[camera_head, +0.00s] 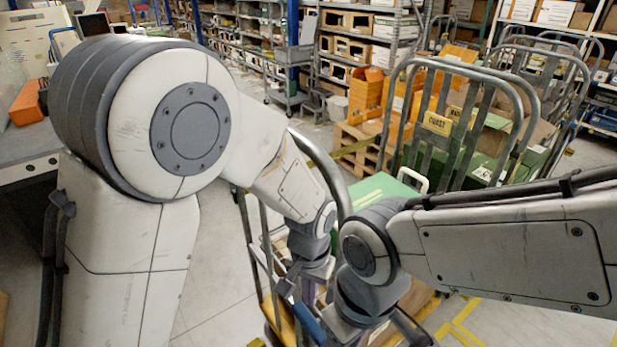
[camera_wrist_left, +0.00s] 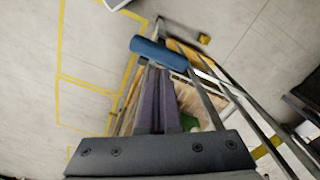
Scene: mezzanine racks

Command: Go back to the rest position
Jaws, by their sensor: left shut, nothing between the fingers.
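My left gripper (camera_head: 308,291) hangs at the end of the left arm, low in the middle of the head view, over a cart (camera_head: 254,238). In the left wrist view its two purple fingers (camera_wrist_left: 157,98) are together, with nothing between them. A blue handle grip (camera_wrist_left: 158,53) of the cart lies just beyond the fingertips in that view; I cannot tell whether they touch. My right arm comes in from the right, and its wrist (camera_head: 372,285) is close beside the left gripper. The right gripper's fingers are hidden or below the frame.
Metal-framed trolleys (camera_head: 437,123) with green boxes stand behind the arms. A wooden pallet (camera_head: 357,147) and orange bins (camera_head: 367,92) are further back, before loaded racks. A grey bench (camera_head: 28,143) is at the left. Yellow-lined floor (camera_wrist_left: 90,55) beside the cart is clear.

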